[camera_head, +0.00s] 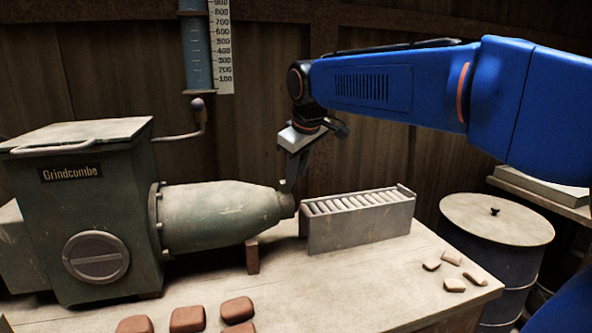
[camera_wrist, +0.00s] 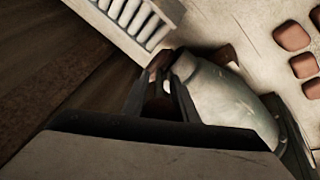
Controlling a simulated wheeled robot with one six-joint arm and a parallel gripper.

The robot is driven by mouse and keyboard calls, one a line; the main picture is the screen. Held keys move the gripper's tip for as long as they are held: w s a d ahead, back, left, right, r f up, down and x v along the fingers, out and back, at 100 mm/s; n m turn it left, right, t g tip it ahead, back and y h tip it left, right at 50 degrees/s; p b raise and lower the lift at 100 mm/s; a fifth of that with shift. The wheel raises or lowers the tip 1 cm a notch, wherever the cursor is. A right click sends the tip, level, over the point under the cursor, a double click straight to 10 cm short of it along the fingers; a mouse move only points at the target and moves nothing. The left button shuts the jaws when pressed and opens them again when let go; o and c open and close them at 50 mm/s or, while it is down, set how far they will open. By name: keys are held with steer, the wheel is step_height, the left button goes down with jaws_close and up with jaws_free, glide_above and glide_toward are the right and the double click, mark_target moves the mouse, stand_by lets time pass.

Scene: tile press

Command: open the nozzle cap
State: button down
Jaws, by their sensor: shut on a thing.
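The green press marked Grindcombe (camera_head: 92,200) stands on the left of the bench in the head view. Its tapered barrel (camera_head: 215,212) points right and ends in the nozzle cap (camera_head: 287,205), a small grey-green end piece. My gripper (camera_head: 286,187) reaches down from above and its fingertips are at the top edge of the cap. In the wrist view the fingers of my gripper (camera_wrist: 160,88) are close together at the barrel's tip, shut on the cap's edge. The barrel (camera_wrist: 232,98) lies to their right. The fingers hide much of the cap, and its hinge cannot be made out.
A slotted rack (camera_head: 360,220) with pale bars stands just right of the nozzle. Reddish tiles (camera_head: 187,319) lie at the bench front, and pale pieces (camera_head: 451,257) lie at its right. A drum (camera_head: 497,220) stands beyond the bench.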

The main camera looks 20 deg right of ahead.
steer(key=shift+s+f+t, duration=0.1)
steer(key=shift+s+t, duration=0.1)
steer(key=shift+t, duration=0.2)
steer(key=c, duration=1.5)
jaws_free()
steer(key=shift+o, duration=0.2)
steer(key=v, duration=1.7)
steer(key=shift+s, duration=0.1)
